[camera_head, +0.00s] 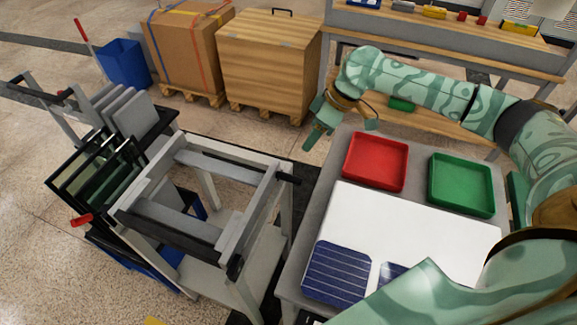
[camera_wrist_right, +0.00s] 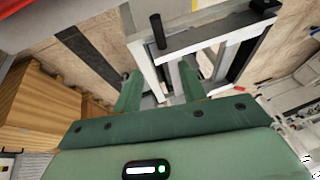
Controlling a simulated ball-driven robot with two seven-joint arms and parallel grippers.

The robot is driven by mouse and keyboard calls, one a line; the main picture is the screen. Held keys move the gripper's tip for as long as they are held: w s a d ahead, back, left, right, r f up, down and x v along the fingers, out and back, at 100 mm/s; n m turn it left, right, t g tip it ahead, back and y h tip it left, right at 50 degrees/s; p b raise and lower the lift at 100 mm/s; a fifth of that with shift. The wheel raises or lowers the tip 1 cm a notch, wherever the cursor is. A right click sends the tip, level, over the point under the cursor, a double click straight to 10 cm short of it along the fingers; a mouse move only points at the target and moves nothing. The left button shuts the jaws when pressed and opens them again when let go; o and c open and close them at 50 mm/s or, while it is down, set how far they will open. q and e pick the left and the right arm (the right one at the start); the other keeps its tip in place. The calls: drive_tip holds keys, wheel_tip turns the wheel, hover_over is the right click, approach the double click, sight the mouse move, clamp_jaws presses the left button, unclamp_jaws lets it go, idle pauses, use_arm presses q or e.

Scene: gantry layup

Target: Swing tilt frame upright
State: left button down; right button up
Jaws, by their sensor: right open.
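The tilt frame (camera_head: 252,210) is a pale grey rectangular frame with cross bars and black end pads. It lies roughly flat on top of its legged stand, left of centre in the head view. A short black peg (camera_head: 285,177) sticks out at its right side. The frame also shows in the right wrist view (camera_wrist_right: 228,60), with a black peg (camera_wrist_right: 157,30). My right gripper (camera_head: 318,122) is open and empty, above and behind the frame's right side, apart from it. Its two green fingers show in the right wrist view (camera_wrist_right: 160,90). My left gripper is out of view.
A grey table with a red tray (camera_head: 376,162), a green tray (camera_head: 461,185), a white sheet (camera_head: 400,225) and blue solar cells (camera_head: 337,272) stands right of the frame. A rack of dark glass panels (camera_head: 95,175) stands close left. Crates (camera_head: 268,62) stand behind.

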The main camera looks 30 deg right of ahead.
sight(286, 174)
drive_tip(key=b+x, duration=0.4)
drive_tip(key=x, duration=0.9)
drive_tip(key=shift+f+b, duration=0.3)
drive_tip(key=shift+b, duration=0.1)
drive_tip(key=shift+a+f, duration=0.25)
drive_tip(key=shift+f, duration=0.1)
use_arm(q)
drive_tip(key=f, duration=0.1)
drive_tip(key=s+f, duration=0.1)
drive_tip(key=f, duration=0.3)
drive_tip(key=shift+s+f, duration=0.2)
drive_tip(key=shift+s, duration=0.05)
use_arm(e)
clamp_jaws()
